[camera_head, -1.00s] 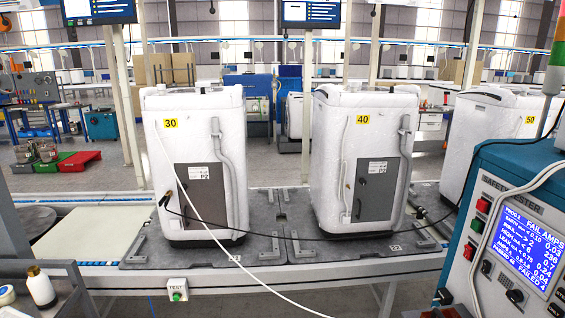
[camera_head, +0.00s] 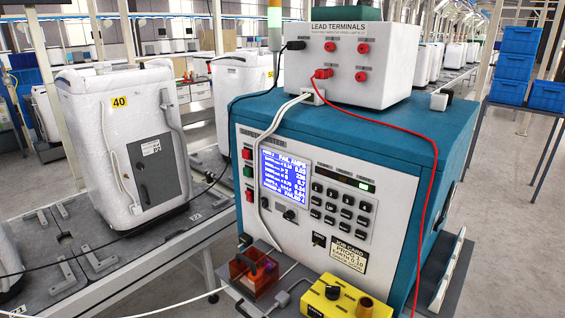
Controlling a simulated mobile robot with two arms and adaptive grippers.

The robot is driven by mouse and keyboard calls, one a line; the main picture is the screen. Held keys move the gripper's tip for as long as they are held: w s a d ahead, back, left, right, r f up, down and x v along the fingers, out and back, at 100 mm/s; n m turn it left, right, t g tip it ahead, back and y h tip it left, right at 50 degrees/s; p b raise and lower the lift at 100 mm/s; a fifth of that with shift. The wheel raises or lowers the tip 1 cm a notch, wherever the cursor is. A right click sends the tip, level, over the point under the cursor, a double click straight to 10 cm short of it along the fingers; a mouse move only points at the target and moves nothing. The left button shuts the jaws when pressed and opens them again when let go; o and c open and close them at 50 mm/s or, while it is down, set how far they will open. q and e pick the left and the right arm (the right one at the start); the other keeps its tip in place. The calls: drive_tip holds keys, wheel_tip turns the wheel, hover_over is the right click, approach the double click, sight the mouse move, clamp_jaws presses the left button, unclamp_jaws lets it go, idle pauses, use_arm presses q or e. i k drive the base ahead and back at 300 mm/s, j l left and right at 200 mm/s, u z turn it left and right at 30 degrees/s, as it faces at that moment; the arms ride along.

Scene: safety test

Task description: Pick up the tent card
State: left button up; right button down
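I cannot make out a free-standing tent card in this view. A flat job card (camera_head: 348,256) with black print shows low on the front of the teal and white tester (camera_head: 300,222). I cannot tell whether it is fixed to the panel or stands against it. Neither of my grippers is in view.
A white lead terminals box (camera_head: 347,78) stands on the tester, with a red lead hanging down the front. An orange box (camera_head: 252,275) and a yellow box (camera_head: 345,301) sit below. A white machine marked 40 (camera_head: 125,145) stands left on the line. Blue crates (camera_head: 512,48) stand right.

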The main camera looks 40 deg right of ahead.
sight(454, 253)
drive_tip(key=k+l+z, duration=0.15)
drive_tip(key=l, duration=0.5)
drive_tip(key=k+l+z, duration=0.2)
drive_tip(key=l, duration=0.5)
drive_tip(key=k+l+z, duration=0.15)
drive_tip(key=l, duration=0.6)
drive_tip(key=k+l+z, duration=0.15)
drive_tip(key=l, duration=0.55)
drive_tip(key=l+z, duration=0.2)
drive_tip(key=l, duration=0.55)
drive_tip(key=k, duration=0.05)
